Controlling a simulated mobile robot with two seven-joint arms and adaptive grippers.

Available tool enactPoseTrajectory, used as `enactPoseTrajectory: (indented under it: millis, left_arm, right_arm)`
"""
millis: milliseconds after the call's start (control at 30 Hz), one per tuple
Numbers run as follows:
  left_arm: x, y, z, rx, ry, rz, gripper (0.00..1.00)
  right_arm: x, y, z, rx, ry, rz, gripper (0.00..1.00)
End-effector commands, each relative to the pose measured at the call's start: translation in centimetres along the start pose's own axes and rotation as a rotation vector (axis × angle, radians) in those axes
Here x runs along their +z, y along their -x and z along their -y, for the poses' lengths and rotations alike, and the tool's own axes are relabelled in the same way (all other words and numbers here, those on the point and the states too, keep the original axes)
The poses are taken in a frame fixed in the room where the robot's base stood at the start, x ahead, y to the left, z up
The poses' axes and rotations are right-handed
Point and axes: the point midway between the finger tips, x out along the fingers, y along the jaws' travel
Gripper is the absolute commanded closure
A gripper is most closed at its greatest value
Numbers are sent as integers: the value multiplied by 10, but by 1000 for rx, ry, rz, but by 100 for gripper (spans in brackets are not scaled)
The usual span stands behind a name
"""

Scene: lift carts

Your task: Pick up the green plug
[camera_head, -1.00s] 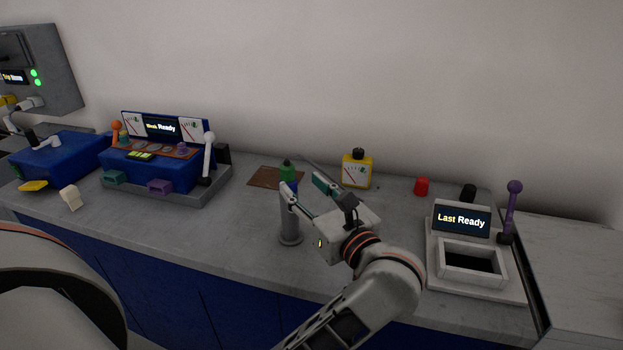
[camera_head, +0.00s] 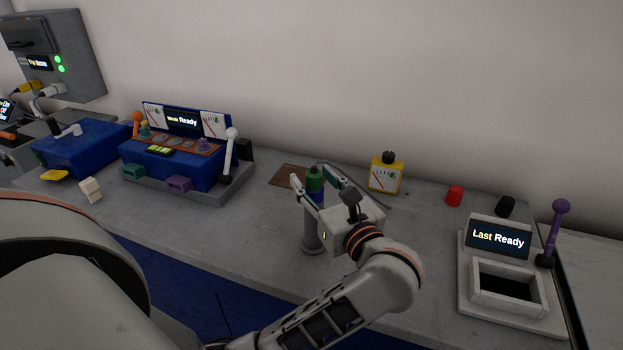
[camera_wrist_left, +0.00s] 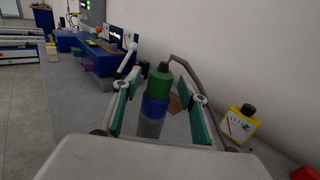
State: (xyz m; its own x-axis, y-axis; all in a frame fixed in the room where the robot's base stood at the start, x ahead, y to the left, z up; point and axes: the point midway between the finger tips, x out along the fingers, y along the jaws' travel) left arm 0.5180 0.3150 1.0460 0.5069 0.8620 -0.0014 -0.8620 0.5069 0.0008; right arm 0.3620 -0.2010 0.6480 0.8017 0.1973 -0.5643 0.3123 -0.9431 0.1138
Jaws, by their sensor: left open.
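The green plug (camera_head: 315,175) has a dark tip and stands upright on a blue band (camera_head: 314,191). The stack also shows in the left wrist view, with the green plug (camera_wrist_left: 160,82) on top, the blue band (camera_wrist_left: 154,107) below it and a grey part under that. My left gripper (camera_head: 312,179) is open, with one teal-padded finger on each side of the stack. In the left wrist view a gap shows between the plug and each finger (camera_wrist_left: 154,100). The finger pads are level with the blue and grey parts. My right gripper is not in view.
A grey post (camera_head: 312,238) stands on the counter by my gripper. A yellow meter box (camera_head: 386,175), a red cap (camera_head: 454,196) and a black cap (camera_head: 505,206) are to the right. A blue console (camera_head: 175,165) stands left, and a "Last Ready" station (camera_head: 512,320) stands right.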

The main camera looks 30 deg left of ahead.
Motion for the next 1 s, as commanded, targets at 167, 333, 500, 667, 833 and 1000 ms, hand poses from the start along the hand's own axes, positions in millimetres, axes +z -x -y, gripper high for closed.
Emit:
enactPoseTrajectory:
  millis: [167, 333, 500, 667, 833, 1000]
  left_arm:
    - [0, 0, -1, -1, -1, 0, 57]
    - [0, 0, -1, -1, -1, -1, 73]
    - [-1, 0, -1, -1, -1, -1, 100]
    - [0, 0, -1, 0, -1, -1, 100]
    - [3, 0, -1, 0, 0, -1, 100]
    - [20, 0, -1, 0, 3, -1, 100]
  right_arm:
    - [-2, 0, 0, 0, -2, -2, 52]
    - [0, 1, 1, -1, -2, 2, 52]
    - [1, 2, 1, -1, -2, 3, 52]
    - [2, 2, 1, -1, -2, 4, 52]
    - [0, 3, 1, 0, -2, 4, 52]
    - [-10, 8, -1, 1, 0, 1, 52]
